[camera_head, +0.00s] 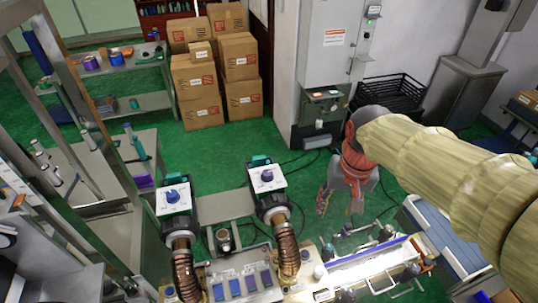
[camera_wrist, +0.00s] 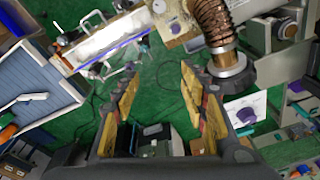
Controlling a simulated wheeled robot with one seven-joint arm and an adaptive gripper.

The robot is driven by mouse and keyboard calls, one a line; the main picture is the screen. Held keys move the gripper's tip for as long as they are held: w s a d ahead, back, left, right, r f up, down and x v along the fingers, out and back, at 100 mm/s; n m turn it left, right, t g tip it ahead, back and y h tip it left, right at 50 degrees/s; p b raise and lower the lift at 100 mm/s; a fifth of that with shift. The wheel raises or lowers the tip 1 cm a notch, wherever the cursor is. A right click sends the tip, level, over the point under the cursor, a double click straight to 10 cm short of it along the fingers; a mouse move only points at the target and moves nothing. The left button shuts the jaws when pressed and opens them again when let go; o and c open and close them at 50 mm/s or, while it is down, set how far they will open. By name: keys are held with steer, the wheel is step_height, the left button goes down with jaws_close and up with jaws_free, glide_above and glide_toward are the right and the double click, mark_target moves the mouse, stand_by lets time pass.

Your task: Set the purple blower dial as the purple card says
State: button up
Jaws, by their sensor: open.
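A purple dial (camera_head: 267,175) sits on the white face of the right-hand blower. The dial also shows in the wrist view (camera_wrist: 246,115), right of my fingers. A second blower at left has a bluer dial (camera_head: 172,196). My gripper (camera_head: 340,204) is open and empty, to the right of the purple dial and apart from it. Its two fingers (camera_wrist: 160,92) are spread wide in the wrist view. Several small blue and purple patches (camera_head: 250,282) lie on a grey plate in front of the blowers. I cannot tell which is the purple card or read its setting.
Brown ribbed hoses (camera_head: 286,243) hang below the blowers. A lit bench (camera_head: 365,262) with small fixtures is at lower right. A metal rack (camera_head: 95,140) stands at left. Stacked cardboard boxes (camera_head: 215,75) and a grey cabinet (camera_head: 330,45) are behind. Green floor lies between.

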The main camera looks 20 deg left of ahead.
mark_target(268, 171)
steer(key=w+a+r+m+p, duration=0.1)
steer(key=w+a+p, duration=0.1)
steer(key=a, duration=0.5)
steer(key=w+a+r+m+g+p, duration=0.1)
steer(key=w+a+p, duration=0.1)
steer(key=a, duration=0.5)
steer(key=w+a+r+p, duration=0.1)
steer(key=w+a+p, duration=0.2)
steer(key=a, duration=0.4)
steer(key=shift+w+a+r+m+h, duration=0.1)
steer(key=shift+a+r+m+h, duration=0.1)
steer(key=shift+r+m+h, duration=0.15)
steer(key=shift+w+a+r+m, duration=0.15)
steer(key=shift+a+r+m, duration=0.05)
steer(key=shift+m, duration=0.35)
steer(key=shift+f+p, duration=0.75)
steer(key=shift+f, duration=3.05)
steer(key=c, duration=0.3)
steer(key=c, duration=0.8)
jaws_close()
